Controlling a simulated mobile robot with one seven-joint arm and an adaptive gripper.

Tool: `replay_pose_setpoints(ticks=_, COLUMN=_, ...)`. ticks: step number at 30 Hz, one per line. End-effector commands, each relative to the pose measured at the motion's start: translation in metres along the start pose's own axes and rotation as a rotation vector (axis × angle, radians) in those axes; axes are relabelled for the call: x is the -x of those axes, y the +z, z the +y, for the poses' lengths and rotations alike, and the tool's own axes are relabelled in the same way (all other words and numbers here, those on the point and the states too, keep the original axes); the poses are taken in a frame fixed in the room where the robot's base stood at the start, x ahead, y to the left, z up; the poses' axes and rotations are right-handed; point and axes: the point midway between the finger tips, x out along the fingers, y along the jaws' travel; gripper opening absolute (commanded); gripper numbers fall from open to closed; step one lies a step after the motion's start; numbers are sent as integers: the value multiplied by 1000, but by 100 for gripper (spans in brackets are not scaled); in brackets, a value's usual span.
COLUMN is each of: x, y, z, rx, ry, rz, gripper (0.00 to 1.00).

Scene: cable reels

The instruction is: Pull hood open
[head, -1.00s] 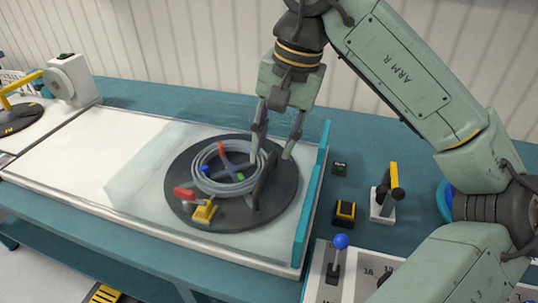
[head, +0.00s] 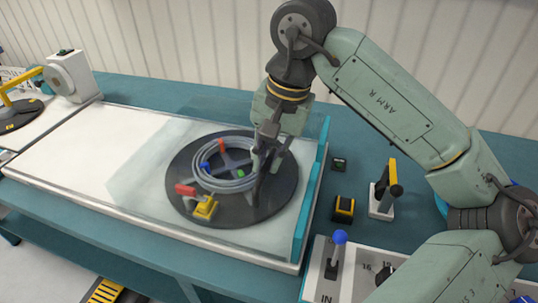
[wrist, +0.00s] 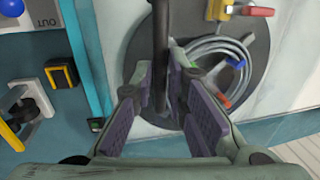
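The hood (head: 145,165) is a clear, pale panel over the right part of the white bench, and it looks lowered over a dark round reel plate. The handle also shows in the wrist view (wrist: 160,40), running between my fingers. My gripper (head: 269,148) is at the handle's upper part, pointing down, with one finger on each side of the bar. In the wrist view my gripper (wrist: 163,88) looks open; whether a finger touches the bar is unclear.
A grey cable coil (head: 215,184), a red block (head: 185,190) and a yellow block (head: 205,207) are on the plate. A teal rail (head: 308,200) borders the right side. Beyond it are a yellow-black button (head: 344,208), a yellow-handled lever (head: 385,185) and a blue-knobbed lever (head: 338,250).

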Motion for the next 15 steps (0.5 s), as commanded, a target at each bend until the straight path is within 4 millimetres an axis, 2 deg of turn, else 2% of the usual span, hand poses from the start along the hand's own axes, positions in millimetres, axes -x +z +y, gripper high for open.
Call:
replay_pose_setpoints(ticks=5, x=0, y=0, z=0, rx=0, ry=0, rz=0, gripper=0)
replay_pose_setpoints(ticks=15, x=0, y=0, z=0, rx=0, ry=0, rz=0, gripper=0)
